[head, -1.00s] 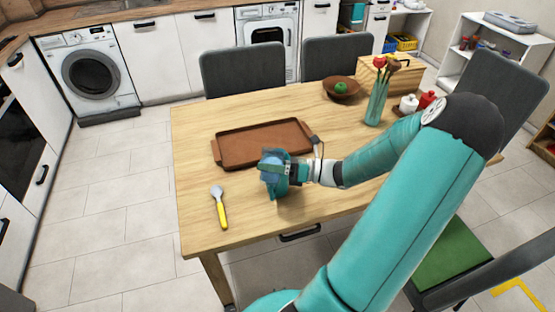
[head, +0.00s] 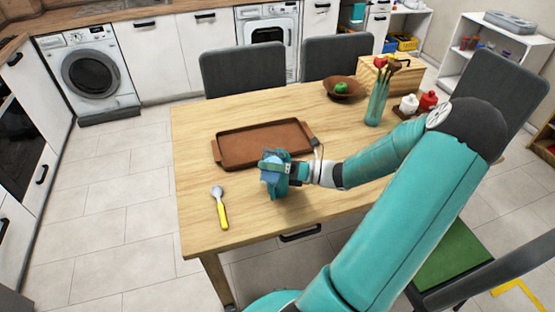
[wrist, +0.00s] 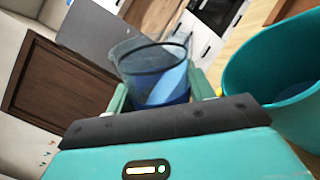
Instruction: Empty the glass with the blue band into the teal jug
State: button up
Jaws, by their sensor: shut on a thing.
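My gripper (wrist: 162,100) is shut on the clear glass with the blue band (wrist: 150,62), its fingers on either side. The glass is also in the head view (head: 269,177), small and partly covered by the gripper. The wrist view is rolled over and the glass looks tilted. The teal jug (wrist: 243,85) stands close beside the glass, at the right of the wrist view, with its wide mouth open. In the head view the jug (head: 281,189) is mostly hidden behind the gripper and glass. A bluish patch shows inside the jug; I cannot tell whether anything is flowing.
A brown tray (head: 262,146) lies just behind the gripper on the wooden table (head: 200,135). A yellow-handled spoon (head: 220,208) lies to the left. A vase of flowers (head: 377,100), a bowl (head: 344,90) and a wooden box (head: 397,75) stand at the back right.

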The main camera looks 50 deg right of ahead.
jog(key=shift+s+r, duration=0.1)
jog(key=shift+m, duration=0.3)
jog(key=shift+r, duration=0.15)
jog(key=shift+r+m, duration=0.1)
jog(key=shift+m, duration=0.3)
jog(key=shift+m, duration=0.6)
